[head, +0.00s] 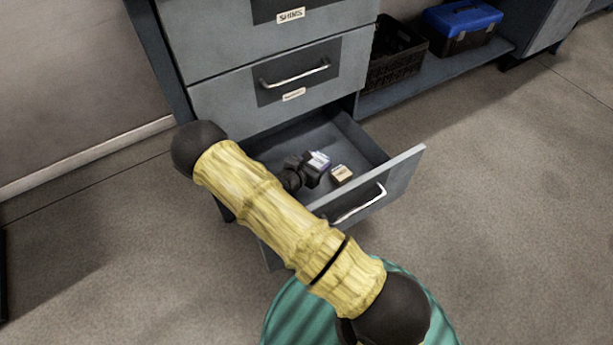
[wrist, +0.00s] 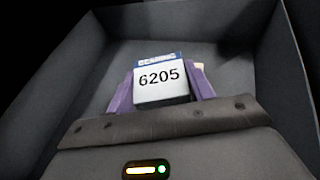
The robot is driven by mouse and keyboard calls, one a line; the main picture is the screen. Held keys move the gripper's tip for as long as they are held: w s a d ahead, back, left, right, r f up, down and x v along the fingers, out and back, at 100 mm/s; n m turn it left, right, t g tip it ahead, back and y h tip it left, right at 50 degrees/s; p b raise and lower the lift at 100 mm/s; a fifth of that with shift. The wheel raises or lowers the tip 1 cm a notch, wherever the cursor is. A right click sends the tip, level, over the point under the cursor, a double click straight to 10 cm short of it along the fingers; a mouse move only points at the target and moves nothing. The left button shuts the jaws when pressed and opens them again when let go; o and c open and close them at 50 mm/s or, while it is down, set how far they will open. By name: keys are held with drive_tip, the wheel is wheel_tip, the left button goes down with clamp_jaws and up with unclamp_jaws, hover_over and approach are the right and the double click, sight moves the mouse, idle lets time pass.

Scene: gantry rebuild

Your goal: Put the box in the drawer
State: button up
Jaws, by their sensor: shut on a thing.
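The box (wrist: 162,84), white with a blue top band and marked 6205, sits between the two purple fingers of my gripper (wrist: 160,88), which is shut on it. The head view shows the box (head: 320,159) and my gripper (head: 313,168) within the outline of the open bottom drawer (head: 404,172). The drawer's grey walls (wrist: 284,75) rise around them in the wrist view. I cannot tell whether the box touches the drawer floor. My arm hides the drawer's left part in the head view.
A small tan box (head: 341,174) lies in the drawer just right of my gripper. Closed drawers (head: 220,100) are above. A black crate (head: 395,60) and a blue toolbox (head: 461,22) stand on a low shelf at right. The floor at right is clear.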

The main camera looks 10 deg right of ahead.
wheel_tip(320, 180, down, 6)
drive_tip(key=b, duration=0.3)
drive_tip(key=shift+r, duration=0.15)
wheel_tip(320, 180, down, 4)
drive_tip(key=b, duration=0.2)
drive_tip(key=shift+r+b, duration=0.15)
drive_tip(key=shift+b, duration=0.25)
drive_tip(key=shift+f, duration=0.6)
drive_tip(key=o, duration=1)
